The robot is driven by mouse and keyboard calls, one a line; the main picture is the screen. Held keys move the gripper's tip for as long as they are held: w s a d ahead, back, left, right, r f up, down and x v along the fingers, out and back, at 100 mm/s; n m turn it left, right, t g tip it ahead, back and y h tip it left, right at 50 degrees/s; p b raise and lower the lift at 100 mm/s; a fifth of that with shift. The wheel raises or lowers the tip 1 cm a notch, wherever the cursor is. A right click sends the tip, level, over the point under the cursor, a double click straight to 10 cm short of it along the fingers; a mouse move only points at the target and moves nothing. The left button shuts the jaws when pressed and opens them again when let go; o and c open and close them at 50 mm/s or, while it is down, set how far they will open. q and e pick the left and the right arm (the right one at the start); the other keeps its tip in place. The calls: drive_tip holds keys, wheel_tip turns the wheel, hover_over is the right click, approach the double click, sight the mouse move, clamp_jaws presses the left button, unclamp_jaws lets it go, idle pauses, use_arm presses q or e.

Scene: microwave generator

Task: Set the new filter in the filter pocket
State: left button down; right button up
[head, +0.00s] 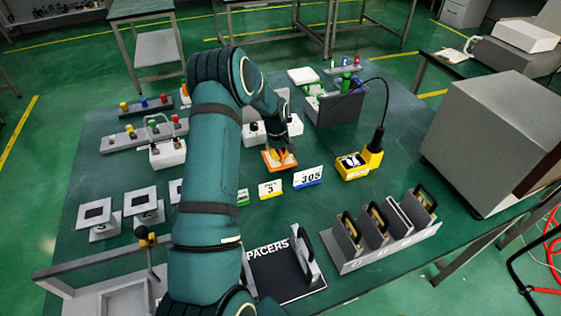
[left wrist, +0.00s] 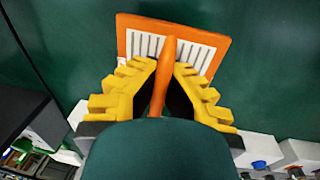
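The filter (head: 270,161) is an orange-framed square panel with pale slats and an orange upright grip. My left gripper (head: 281,150) is over it near the middle of the table, pointing down. In the left wrist view the yellow fingers (left wrist: 166,68) close on both sides of the grip of the filter (left wrist: 222,45). In the head view my arm and fingers hide part of the filter, and I cannot tell whether it touches the table. I cannot make out the filter pocket for certain in either view. My right gripper is not in view.
A large grey cabinet (head: 495,140) stands at the right. A dark "SPACERS" mat (head: 285,278) lies in front.

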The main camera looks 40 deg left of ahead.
sight(280, 161)
use_arm(q)
drive_tip(key=shift+f, duration=1.65)
drive_tip(key=c, duration=1.7)
unclamp_jaws()
drive_tip(key=shift+f+b, duration=0.15)
drive_tip(key=shift+b, duration=0.2)
drive_tip(key=o, duration=0.6)
drive_tip(key=shift+c, duration=0.2)
